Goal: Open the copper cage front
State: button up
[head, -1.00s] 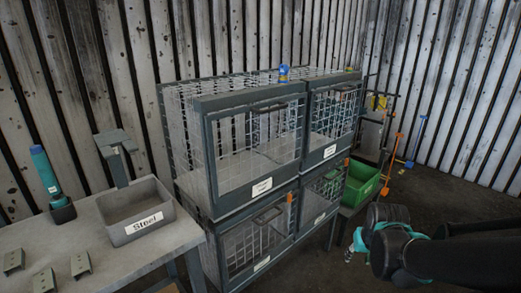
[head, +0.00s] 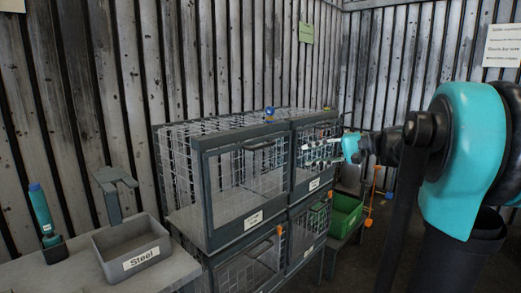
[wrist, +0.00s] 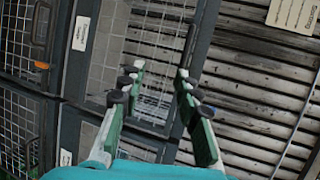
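A dark-framed wire cage unit has an upper-left front (head: 247,185), an upper-right front (head: 299,178), a lower-left front (head: 245,275) and a lower-right front (head: 307,235). All appear shut. Each has a white label too small to read, so I cannot tell which is copper. My gripper (head: 322,151) is before the upper-right front and hides part of it. In the wrist view my gripper (wrist: 160,74) is open and empty, its fingers apart over a cage front's mesh and dark frame (wrist: 203,40). Contact is unclear. A dark handle (wrist: 40,22) shows at upper left there.
A grey bin marked Steel (head: 131,250) stands on a bench at left, beside a blue-topped tool (head: 41,210). A green bin (head: 345,212) stands right of the cages. A blue knob (head: 269,112) is on top. Corrugated walls stand behind.

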aim_at(266, 146)
notch_tip(266, 146, up, 4)
jog(key=y, duration=0.1)
jog(key=x, duration=1.7)
jog(key=shift+w+r, duration=0.15)
jog(key=shift+w, duration=0.25)
jog(key=shift+c, duration=0.3)
grip_shut()
